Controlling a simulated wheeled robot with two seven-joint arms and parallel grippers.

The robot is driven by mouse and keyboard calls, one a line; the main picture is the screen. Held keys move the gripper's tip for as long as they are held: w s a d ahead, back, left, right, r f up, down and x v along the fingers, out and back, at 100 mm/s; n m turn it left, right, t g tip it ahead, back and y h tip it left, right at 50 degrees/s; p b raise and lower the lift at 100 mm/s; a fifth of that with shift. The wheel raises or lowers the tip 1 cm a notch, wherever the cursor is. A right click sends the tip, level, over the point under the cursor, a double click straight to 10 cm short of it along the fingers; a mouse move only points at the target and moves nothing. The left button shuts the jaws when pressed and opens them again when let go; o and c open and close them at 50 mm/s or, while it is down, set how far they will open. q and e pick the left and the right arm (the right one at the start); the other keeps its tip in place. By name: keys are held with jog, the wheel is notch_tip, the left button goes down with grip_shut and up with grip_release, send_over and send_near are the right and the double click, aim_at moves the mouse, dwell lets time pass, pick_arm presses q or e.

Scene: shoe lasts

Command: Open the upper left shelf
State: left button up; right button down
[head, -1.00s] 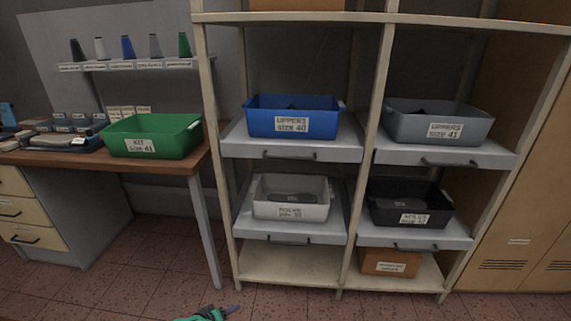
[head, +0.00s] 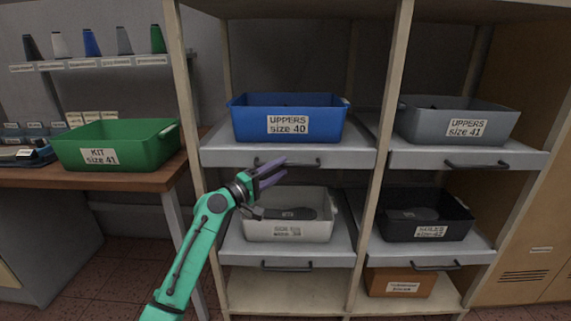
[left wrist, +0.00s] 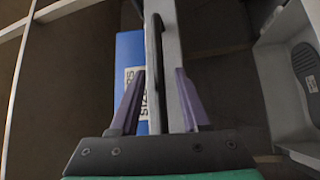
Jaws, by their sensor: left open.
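The upper left shelf (head: 225,158) is a grey pull-out tray in the rack. It carries a blue box (head: 287,104) labelled "UPPERS size 40". Its dark handle (head: 300,161) is on the front face, partly behind my fingers; the handle also shows in the left wrist view (left wrist: 154,45). My left gripper (head: 275,170) has purple fingers and is open, just in front of and slightly below the handle's left part. In the left wrist view the handle and shelf front line up between the left gripper's fingertips (left wrist: 160,72); I see no contact. My right gripper is not in view.
The lower left shelf with a light grey bin (head: 290,230) is just below my gripper. A rack post (head: 378,130) separates the right shelves, which hold a grey box (head: 455,120) and a black box (head: 428,212). A green box (head: 115,143) stands on the bench at left.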

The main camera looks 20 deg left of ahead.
pick_arm(q)
jog(key=shift+x, duration=1.5)
jog(key=shift+s, duration=0.1)
grip_shut()
